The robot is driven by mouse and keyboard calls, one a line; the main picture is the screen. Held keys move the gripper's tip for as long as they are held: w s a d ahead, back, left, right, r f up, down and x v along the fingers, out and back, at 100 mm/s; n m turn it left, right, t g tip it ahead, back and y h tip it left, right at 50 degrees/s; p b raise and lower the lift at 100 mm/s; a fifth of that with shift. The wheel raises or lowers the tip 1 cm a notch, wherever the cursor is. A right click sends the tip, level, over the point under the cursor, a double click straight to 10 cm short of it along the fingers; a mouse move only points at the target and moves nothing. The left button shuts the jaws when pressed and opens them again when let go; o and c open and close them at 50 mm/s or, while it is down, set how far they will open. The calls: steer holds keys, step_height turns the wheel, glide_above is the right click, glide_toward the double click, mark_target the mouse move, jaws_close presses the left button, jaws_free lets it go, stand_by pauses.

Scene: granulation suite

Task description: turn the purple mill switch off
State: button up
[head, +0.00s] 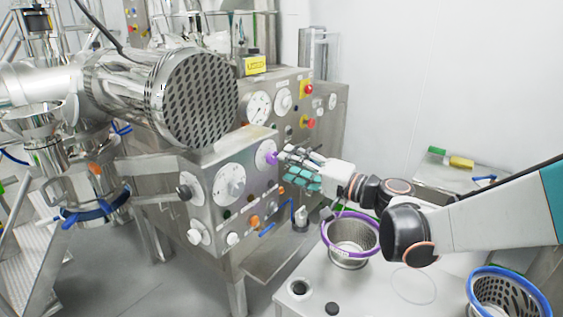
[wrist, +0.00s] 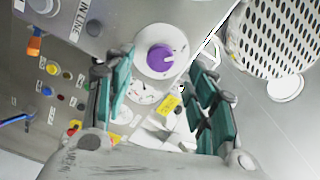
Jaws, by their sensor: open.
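The purple mill switch (wrist: 160,57) is a round knob on a white dial plate (wrist: 178,38), seen between my open fingers in the wrist view. In the head view the purple switch (head: 272,158) shows at the edge of its dial on the steel cabinet's front panel, just beyond my fingertips. My gripper (head: 284,163) reaches it from the right, fingers spread with teal pads. In the wrist view my gripper (wrist: 158,85) has one finger on each side of the knob, with nothing held. I cannot tell whether a fingertip touches the knob.
The cabinet also carries a large white dial (head: 229,182), an orange knob (head: 254,221) and red buttons (head: 311,123). A perforated steel drum (head: 200,98) juts out above left. Below my arm stands a purple-rimmed basket (head: 350,238); a blue-rimmed basket (head: 508,292) is at lower right.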

steer(key=v, duration=0.7)
steer(key=s+a+f+n+g+h, duration=0.1)
steer(key=s+f+g+h, duration=0.2)
steer(key=s+f+h, duration=0.45)
steer(key=s+d+f+n+h+b, duration=0.1)
steer(key=s+d+f+h, duration=0.1)
steer(key=s+d, duration=0.3)
steer(key=s+d+f+n+h, duration=0.1)
steer(key=s+d+h, duration=0.3)
steer(key=s, duration=0.7)
steer(key=shift+d+f+n+g+h+b, duration=0.35)
steer(key=shift+d+f+n+g, duration=0.05)
steer(key=shift+d+f, duration=0.45)
